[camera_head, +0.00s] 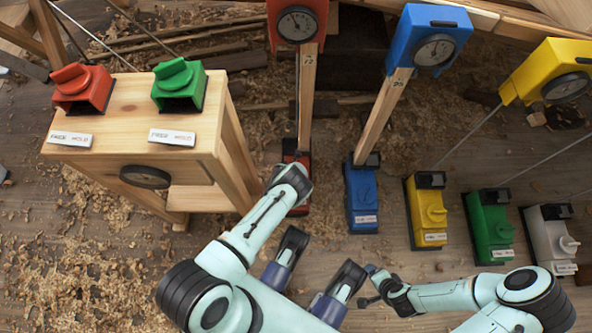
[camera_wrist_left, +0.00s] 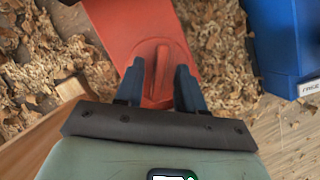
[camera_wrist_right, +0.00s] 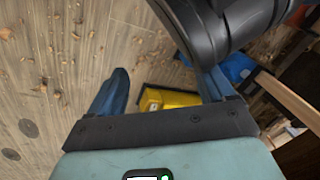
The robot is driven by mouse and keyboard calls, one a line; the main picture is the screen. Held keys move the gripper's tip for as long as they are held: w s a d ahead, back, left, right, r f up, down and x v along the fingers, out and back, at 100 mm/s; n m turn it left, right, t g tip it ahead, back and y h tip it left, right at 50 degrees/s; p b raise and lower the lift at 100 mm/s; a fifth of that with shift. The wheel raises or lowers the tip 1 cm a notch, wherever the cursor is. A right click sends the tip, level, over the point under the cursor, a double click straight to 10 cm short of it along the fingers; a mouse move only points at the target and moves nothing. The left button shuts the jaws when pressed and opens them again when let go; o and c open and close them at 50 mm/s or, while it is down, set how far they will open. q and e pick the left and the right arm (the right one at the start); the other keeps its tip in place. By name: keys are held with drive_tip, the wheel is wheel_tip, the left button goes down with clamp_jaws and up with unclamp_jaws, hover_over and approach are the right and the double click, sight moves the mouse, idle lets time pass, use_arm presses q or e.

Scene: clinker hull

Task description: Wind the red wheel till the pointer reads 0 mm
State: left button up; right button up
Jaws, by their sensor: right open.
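The red floor box (camera_head: 290,148) at the foot of the red gauge's post is partly covered by my left arm. Its raised red wheel grip (camera_wrist_left: 160,70) shows in the left wrist view. My left gripper's fingers (camera_wrist_left: 160,85) stand on either side of that grip, and contact is unclear. The head view hides this gripper behind my wrist. The red gauge (camera_head: 297,24) has a dark round dial; its pointer is too small to read. My right gripper (camera_head: 367,285) is open and empty, low in the head view. Its spread fingers show in the right wrist view (camera_wrist_right: 163,85).
A wooden bench (camera_head: 130,115) at left carries red (camera_head: 82,90) and green (camera_head: 180,85) knobbed boxes. Blue (camera_head: 361,195), yellow (camera_head: 427,210), green (camera_head: 490,225) and grey (camera_head: 550,240) boxes stand to the right. Blue (camera_head: 430,40) and yellow (camera_head: 548,72) gauges stand behind. Shavings litter the floor.

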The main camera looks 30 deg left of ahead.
use_arm(q)
drive_tip(key=shift+r, duration=0.15)
use_arm(e)
drive_tip(key=shift+r, duration=0.15)
use_arm(q)
drive_tip(key=shift+s+r, duration=0.1)
drive_tip(key=shift+r, duration=0.15)
drive_tip(key=shift+p+v, duration=1.15)
drive_tip(key=shift+v, duration=0.05)
drive_tip(key=p+v, duration=0.5)
drive_tip(key=v, duration=0.5)
use_arm(e)
drive_tip(key=s+a+r+n+g+y, duration=0.1)
drive_tip(key=s+a+r+g, duration=0.1)
drive_tip(key=s+a+r, duration=0.3)
wheel_tip(320, 180, up, 4)
drive_tip(key=shift+s+r+y, duration=0.1)
drive_tip(key=shift+s+y, duration=0.2)
drive_tip(key=shift+s, duration=0.45)
use_arm(q)
drive_tip(key=shift+r, duration=0.1)
